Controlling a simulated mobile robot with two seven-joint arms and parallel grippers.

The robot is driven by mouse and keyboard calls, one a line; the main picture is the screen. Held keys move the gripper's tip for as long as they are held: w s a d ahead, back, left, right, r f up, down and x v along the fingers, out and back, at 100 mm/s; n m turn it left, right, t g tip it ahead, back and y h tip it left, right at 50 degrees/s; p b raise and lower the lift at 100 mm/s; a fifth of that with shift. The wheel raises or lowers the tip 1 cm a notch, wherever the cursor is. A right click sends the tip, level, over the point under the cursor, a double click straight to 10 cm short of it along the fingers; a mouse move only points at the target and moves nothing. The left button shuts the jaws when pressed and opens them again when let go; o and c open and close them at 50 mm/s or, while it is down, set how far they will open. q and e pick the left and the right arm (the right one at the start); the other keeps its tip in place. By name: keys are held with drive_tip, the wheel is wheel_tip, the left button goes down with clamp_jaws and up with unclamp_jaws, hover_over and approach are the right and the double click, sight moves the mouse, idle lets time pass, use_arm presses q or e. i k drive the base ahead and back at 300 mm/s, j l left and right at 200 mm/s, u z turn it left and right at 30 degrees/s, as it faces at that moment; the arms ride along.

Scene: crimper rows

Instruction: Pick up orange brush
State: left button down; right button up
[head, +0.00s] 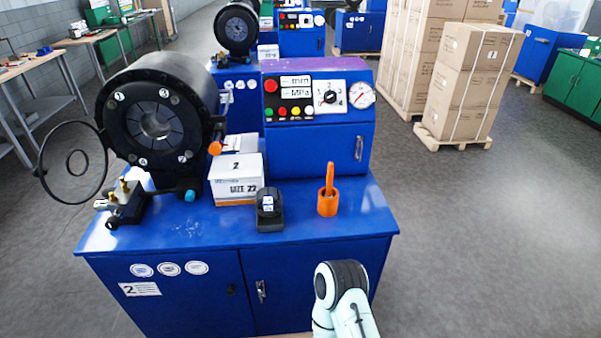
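The orange brush (328,178) stands upright near the front right of the blue machine's bench top. Its thin handle points up, and its lower part is a wide orange cylinder; I cannot tell whether that is a holder or part of the brush. Part of one of my arms, a pale link with a black joint, rises from the bottom edge in front of the bench, below and apart from the brush. No gripper fingers show in the head view.
The blue bench (300,231) carries a black device (268,212) left of the brush, a white box (237,182) and a large black crimper head (160,115). A control cabinet (315,150) stands behind the brush. Stacked cartons (468,80) stand back right. Floor right of the bench is clear.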

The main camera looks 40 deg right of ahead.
sight(329, 175)
drive_tip(key=z, duration=1.55)
